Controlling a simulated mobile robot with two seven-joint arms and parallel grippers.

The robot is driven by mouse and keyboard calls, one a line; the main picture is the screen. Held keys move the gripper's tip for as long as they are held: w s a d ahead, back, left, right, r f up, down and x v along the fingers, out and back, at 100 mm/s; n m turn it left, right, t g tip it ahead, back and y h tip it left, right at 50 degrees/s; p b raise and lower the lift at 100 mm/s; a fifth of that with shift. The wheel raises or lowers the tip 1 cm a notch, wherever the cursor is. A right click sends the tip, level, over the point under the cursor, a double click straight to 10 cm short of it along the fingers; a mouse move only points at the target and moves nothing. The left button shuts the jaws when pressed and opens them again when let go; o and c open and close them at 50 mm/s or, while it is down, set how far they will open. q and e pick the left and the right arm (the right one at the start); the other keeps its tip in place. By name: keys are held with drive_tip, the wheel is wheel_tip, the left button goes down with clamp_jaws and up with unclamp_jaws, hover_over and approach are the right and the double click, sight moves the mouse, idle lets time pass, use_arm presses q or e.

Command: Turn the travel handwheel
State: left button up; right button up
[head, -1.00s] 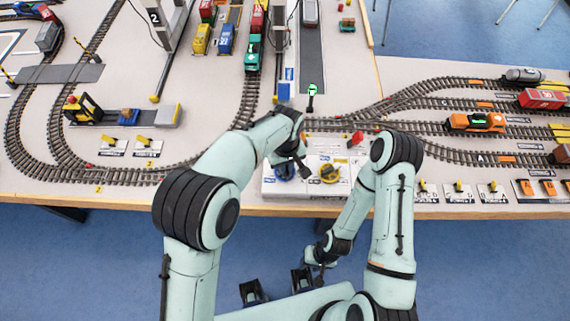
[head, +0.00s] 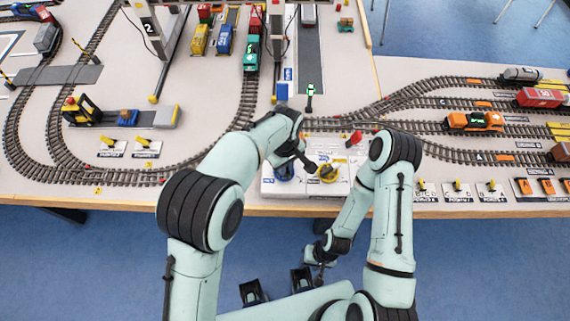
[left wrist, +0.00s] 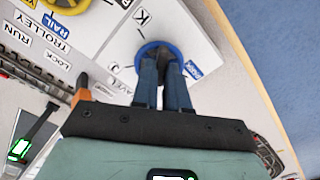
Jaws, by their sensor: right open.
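The white control panel (head: 270,188) at the table's front edge carries a blue handwheel (head: 284,172) and, to its right, a yellow handwheel (head: 328,173). My left gripper (head: 289,166) reaches down onto the blue one. In the left wrist view its two fingers lie close together inside the blue rim (left wrist: 158,44), with a narrow gap; they appear shut on part of the wheel, and the contact is hidden. The yellow wheel shows at that view's top left (left wrist: 66,3). My right gripper (head: 311,257) is open and empty, low in front of the table.
A gantry crane (head: 155,75) marked 2 stands over the tracks behind the panel. A green-lit signal (head: 309,92) and a red item (head: 354,137) stand behind the panel. An orange locomotive (head: 474,121) is on the right tracks.

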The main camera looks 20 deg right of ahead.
use_arm(q)
drive_tip(key=o, duration=0.4)
drive_tip(key=shift+c, duration=0.2)
wheel_tip(320, 180, up, 14)
drive_tip(key=p, duration=0.1)
drive_tip(key=shift+f, duration=0.25)
use_arm(e)
drive_tip(key=shift+w+r, duration=0.4)
drive_tip(key=shift+r, duration=0.35)
use_arm(q)
drive_tip(key=shift+f, duration=0.1)
use_arm(e)
drive_tip(key=shift+c, duration=0.4)
